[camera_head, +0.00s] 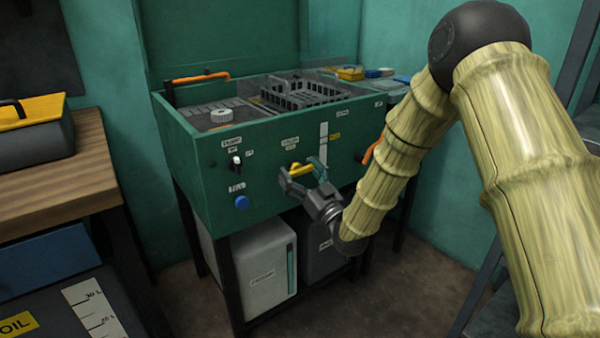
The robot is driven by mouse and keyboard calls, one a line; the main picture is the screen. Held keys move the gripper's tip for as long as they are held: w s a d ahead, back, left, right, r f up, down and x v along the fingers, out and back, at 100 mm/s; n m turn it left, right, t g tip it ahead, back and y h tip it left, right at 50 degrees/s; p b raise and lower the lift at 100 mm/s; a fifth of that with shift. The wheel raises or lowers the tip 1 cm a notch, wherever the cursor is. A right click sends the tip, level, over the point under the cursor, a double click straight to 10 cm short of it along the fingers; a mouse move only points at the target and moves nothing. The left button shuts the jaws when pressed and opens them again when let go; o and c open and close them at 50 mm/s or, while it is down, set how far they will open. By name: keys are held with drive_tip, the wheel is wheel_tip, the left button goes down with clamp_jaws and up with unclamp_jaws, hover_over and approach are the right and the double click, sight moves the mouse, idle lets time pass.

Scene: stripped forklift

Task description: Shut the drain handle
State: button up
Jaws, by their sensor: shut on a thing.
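The yellow handle (302,168), which looks like the drain handle, sits on the front panel of the green wash basin (205,178). It lies roughly level, tilted slightly up to the right. A small label above it is too blurred to read. My gripper (300,173) reaches it from the lower right, with one dark finger at its left end and the other at its right. The fingers are closed on the handle and hide part of it.
A black switch (236,162) and a blue button (241,202) are left of the handle. An orange handle (373,150) is to its right. White (262,270) and dark (322,250) containers stand underneath. A wooden bench (60,160) is at left.

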drive_tip(key=o, duration=0.9)
drive_tip(key=shift+o, duration=0.2)
drive_tip(key=v, duration=1.2)
drive_tip(key=shift+d+f, duration=0.1)
